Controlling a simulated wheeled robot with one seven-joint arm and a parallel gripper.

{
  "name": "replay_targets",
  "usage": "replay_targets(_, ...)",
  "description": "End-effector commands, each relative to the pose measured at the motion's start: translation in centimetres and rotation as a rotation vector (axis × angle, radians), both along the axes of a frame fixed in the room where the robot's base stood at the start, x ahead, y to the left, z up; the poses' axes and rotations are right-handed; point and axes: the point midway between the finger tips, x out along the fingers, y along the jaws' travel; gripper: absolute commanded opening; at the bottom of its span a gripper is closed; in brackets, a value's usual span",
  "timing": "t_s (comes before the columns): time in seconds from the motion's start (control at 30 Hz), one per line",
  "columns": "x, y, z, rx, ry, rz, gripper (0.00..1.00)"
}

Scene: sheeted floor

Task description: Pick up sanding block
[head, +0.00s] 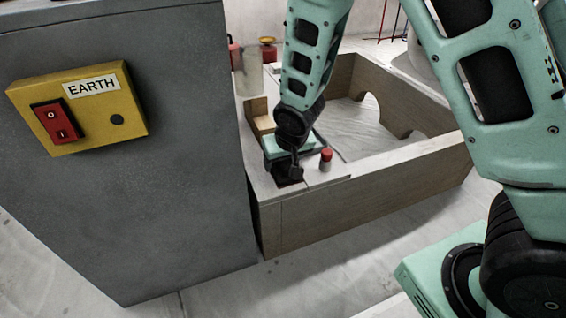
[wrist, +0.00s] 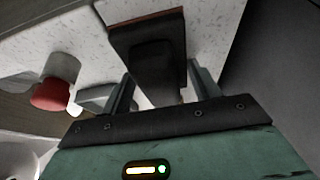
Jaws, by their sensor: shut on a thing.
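The sanding block (wrist: 147,42) is a dark block with a raised grip and a thin brownish layer along its edge in the wrist view. My gripper (wrist: 163,88) is shut on its dark grip, with one finger on each side. In the head view my gripper (head: 293,166) points down at the near corner of a pale worktop. The dark block (head: 284,178) shows just below it, partly hidden by my wrist. I cannot tell whether the block still touches the worktop.
A small red-capped white container (head: 326,160) stands close right of my gripper; it also shows in the wrist view (wrist: 52,92). A wooden-walled bay (head: 370,200) lies to the right. A grey cabinet with a yellow EARTH switch box (head: 78,108) stands left.

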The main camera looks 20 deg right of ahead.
Motion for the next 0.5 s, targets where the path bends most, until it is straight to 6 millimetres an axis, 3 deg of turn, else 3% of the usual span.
replay_targets(0.27,0.0,0.0,2.4,0.001,-0.001,-0.001,0.34)
replay_targets(0.5,0.0,0.0,7.0,0.002,-0.002,0.000,0.34)
